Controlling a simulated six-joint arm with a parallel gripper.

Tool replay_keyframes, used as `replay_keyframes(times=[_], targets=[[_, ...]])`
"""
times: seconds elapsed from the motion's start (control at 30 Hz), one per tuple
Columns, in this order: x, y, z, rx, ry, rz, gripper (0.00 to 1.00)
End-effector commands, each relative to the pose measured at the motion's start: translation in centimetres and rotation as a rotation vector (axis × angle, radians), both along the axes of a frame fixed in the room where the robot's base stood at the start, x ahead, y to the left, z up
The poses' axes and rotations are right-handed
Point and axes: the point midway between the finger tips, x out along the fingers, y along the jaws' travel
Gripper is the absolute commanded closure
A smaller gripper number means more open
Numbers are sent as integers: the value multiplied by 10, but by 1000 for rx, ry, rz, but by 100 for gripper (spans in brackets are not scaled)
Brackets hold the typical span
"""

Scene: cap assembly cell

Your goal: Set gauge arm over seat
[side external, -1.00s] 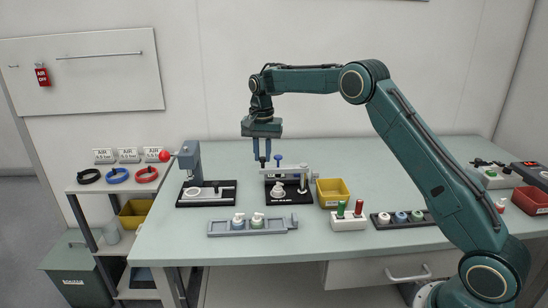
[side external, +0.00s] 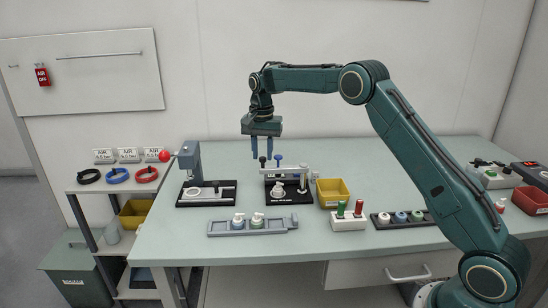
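The gauge fixture has a black base (side external: 302,197) and a pale gauge arm (side external: 288,171) that runs across above it. A black knob (side external: 262,160) stands at the arm's left end. A whitish part (side external: 278,189) sits on the base below the arm, at its left; the seat itself is too small to make out clearly.
A blue-topped pin (side external: 278,158) stands close to the right of my gripper. A grey press (side external: 189,165) is to the left, a yellow bin (side external: 333,191) to the right. A grey tray (side external: 218,228) with capped parts lies in front. The table behind is clear.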

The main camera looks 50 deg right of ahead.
Motion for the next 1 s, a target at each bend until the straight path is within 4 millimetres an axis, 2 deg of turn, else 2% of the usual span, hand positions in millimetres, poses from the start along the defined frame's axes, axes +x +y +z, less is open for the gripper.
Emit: replay_keyframes(times=[0.27,0.6,1.0], targets=[[0,0,28,0,-4,0,71],[0,0,79,0,-5,-1,71],[1,0,118,-1,-4,-1,71]])
